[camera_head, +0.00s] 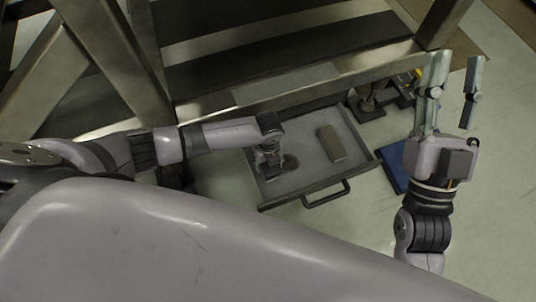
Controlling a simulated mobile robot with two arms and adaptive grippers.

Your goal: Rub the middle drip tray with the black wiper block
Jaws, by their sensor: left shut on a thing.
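A grey drip tray (305,180) with a dark rim and a black front handle sticks out from under the steel steps. My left gripper (268,168) points down into the tray's left half and is shut on a small dark thing, which looks like the black wiper block and is mostly hidden by the fingers. It is low over the tray floor, but I cannot tell if it touches. A dark patch shows on the floor just right of it. My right gripper (455,92) is open and empty, right of the tray.
A grey-brown block (331,143) lies in the tray's right half. A blue flat thing (394,166) is on the floor right of the tray. Dark fittings (368,104) stand behind it. The steel steps (290,75) rise behind the tray. Floor in front of the handle is clear.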

